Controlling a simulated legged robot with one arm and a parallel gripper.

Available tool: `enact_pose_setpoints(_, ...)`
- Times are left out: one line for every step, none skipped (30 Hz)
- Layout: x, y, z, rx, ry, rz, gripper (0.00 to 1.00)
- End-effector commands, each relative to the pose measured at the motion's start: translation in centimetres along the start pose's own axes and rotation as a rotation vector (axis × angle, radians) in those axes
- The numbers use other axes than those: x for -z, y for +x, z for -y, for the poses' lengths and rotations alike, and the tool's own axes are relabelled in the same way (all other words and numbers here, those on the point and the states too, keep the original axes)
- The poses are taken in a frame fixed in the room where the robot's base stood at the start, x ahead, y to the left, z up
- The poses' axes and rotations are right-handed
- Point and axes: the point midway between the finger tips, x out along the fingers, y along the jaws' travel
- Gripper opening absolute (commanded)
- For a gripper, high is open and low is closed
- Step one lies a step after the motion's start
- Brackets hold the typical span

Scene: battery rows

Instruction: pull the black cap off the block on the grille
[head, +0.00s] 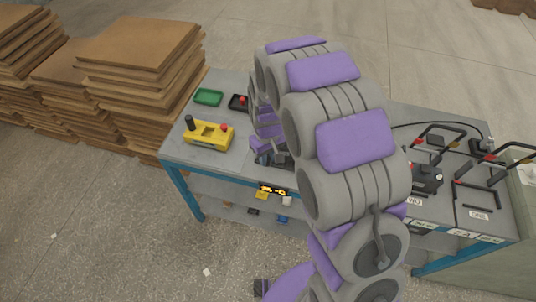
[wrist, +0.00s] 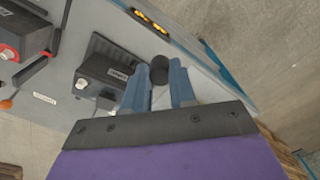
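In the wrist view the black cap (wrist: 159,69) is a short dark cylinder between the tips of my gripper's blue fingers (wrist: 160,74). Both fingertips appear to touch its sides. The dark block (wrist: 103,76) with a white label and a grey terminal lies left of the fingers, on the dark grille (wrist: 106,47). The left finger hides its right end, so I cannot tell whether the cap still sits on it. In the head view my arm covers most of the block, grille and gripper.
The workbench (head: 180,148) also carries a yellow control box (head: 208,136), a green tray (head: 208,97) and a black tray (head: 238,102) at left. Dark clamp-like fixtures with red handles (head: 436,141) stand at right. Stacked boards (head: 140,65) are left of the bench.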

Motion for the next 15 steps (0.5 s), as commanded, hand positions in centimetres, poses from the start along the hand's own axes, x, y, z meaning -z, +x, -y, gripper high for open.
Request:
enact_pose_setpoints(0.00, 0.00, 0.00, 0.000, 0.000, 0.000, 0.19)
enact_pose_setpoints(0.01, -0.01, 0.01, 0.000, 0.000, 0.000, 0.16)
enact_pose_setpoints(0.01, -0.01, 0.01, 0.000, 0.000, 0.000, 0.12)
enact_pose_setpoints(0.01, -0.01, 0.02, 0.000, 0.000, 0.000, 0.09)
enact_pose_setpoints(0.02, -0.01, 0.02, 0.000, 0.000, 0.000, 0.06)
enact_pose_setpoints(0.02, 0.00, 0.02, 0.000, 0.000, 0.000, 0.02)
enact_pose_setpoints(0.02, 0.00, 0.03, 0.000, 0.000, 0.000, 0.00)
enact_pose_setpoints(0.03, -0.01, 0.03, 0.000, 0.000, 0.000, 0.00)
enact_pose_setpoints(0.02, -0.01, 0.03, 0.000, 0.000, 0.000, 0.00)
enact_pose_setpoints(0.02, -0.01, 0.03, 0.000, 0.000, 0.000, 0.00)
enact_pose_setpoints(0.03, -0.03, 0.03, 0.000, 0.000, 0.000, 0.00)
enact_pose_setpoints(0.03, -0.05, 0.03, 0.000, 0.000, 0.000, 0.00)
enact_pose_setpoints(0.03, -0.08, 0.03, -0.001, 0.000, 0.000, 0.00)
enact_pose_setpoints(0.04, -0.11, 0.03, -0.001, 0.000, 0.000, 0.00)
enact_pose_setpoints(0.04, -0.15, 0.03, -0.001, 0.000, 0.000, 0.00)
